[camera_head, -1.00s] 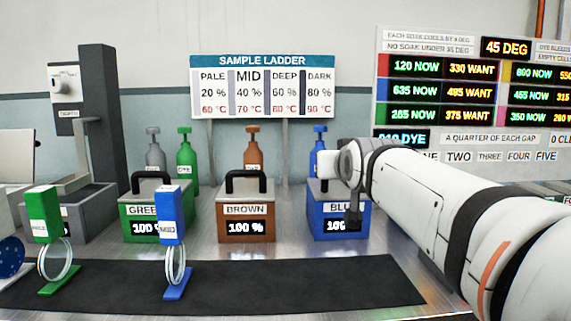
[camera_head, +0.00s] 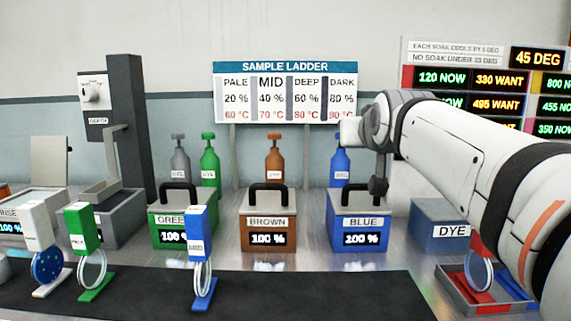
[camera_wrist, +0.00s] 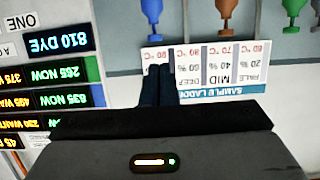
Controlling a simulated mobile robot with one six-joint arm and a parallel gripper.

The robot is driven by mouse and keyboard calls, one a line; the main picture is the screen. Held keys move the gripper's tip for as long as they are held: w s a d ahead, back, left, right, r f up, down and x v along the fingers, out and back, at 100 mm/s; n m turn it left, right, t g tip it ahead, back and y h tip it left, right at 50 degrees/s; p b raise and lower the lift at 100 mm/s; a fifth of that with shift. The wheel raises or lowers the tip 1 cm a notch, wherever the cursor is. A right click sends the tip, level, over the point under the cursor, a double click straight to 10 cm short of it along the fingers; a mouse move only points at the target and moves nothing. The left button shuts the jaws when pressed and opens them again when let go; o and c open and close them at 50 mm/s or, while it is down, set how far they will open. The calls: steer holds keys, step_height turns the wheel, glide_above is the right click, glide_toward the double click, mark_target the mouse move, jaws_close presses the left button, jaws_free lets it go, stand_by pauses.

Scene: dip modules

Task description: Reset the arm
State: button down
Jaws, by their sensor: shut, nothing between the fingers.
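My arm reaches in from the right in the head view, and my gripper (camera_head: 378,186) hangs in front of the blue dye tank (camera_head: 358,215), near its right side. In the wrist view my gripper (camera_wrist: 158,72) shows as two dark fingers side by side, shut with nothing between them. They lie in front of the upside-down sample ladder sign (camera_wrist: 205,68). The fingers touch nothing that I can see. The right end of the blue tank's top is close behind the gripper in the picture.
Green (camera_head: 183,225) and brown (camera_head: 268,225) tanks stand left of the blue one. Stands with green (camera_head: 82,230) and blue (camera_head: 198,235) blocks are on the dark mat (camera_head: 330,292). A DYE box (camera_head: 437,222) and a tray (camera_head: 470,300) sit at right, partly behind my arm.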

steer(key=s+a+f+g+p, duration=0.1)
steer(key=s+f+g+p, duration=0.2)
steer(key=s+p, duration=0.5)
steer(key=s+a+f+g+p, duration=0.1)
steer(key=s+f+g+p, duration=0.1)
steer(key=s+g+p, duration=0.3)
steer(key=s+a+f+g+y+p, duration=0.1)
steer(key=s+f+g+p, duration=0.2)
steer(key=s+p, duration=0.7)
steer(key=g+p, duration=0.1)
steer(key=p, duration=0.2)
steer(key=shift+s+a+f+n, duration=0.35)
steer(key=shift+s+n, duration=0.05)
